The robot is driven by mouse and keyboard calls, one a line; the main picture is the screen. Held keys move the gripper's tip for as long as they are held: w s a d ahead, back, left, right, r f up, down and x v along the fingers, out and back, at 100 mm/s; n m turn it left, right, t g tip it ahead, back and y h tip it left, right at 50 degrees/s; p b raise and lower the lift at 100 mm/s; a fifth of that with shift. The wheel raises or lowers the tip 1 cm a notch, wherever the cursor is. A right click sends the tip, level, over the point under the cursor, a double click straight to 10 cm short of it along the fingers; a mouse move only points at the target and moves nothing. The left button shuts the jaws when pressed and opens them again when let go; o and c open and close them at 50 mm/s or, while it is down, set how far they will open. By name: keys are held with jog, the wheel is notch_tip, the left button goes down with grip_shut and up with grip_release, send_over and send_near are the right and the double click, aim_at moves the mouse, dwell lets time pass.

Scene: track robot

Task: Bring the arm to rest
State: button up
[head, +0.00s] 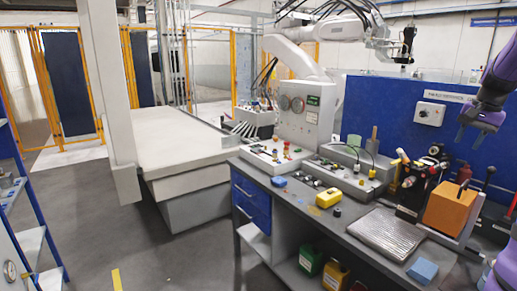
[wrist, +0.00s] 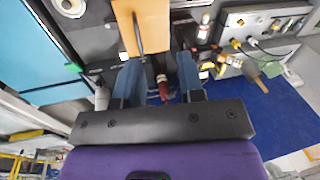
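My gripper (head: 470,134) hangs at the right edge of the head view, on my purple arm (head: 497,85). It is above the workbench, in front of the blue panel. In the wrist view my gripper (wrist: 158,60) has its two grey-blue fingers apart. Nothing is held; a small red object (wrist: 162,86) shows in the gap, apparently in the background beyond the fingers.
A blue panel (head: 385,112) stands behind. Open grey floor (head: 110,225) lies left.

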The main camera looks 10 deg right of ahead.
jog(key=s+a+r+n+t+h, duration=0.1)
jog(key=s+a+r+n, duration=0.15)
jog(key=a, duration=0.95)
jog(key=s+a+r+n, duration=0.1)
jog(key=a+r+n, duration=0.2)
jog(key=a, duration=1)
jog(key=s+a+f+n+t, duration=0.1)
jog(key=s+a+f+n, duration=0.1)
jog(key=s+a, duration=0.6)
jog(key=s+a+f+n+t, duration=0.1)
jog(key=s+a+n, duration=0.3)
jog(key=s+a, duration=0.4)
jog(key=shift+f+n, duration=0.35)
jog(key=shift+f, duration=0.45)
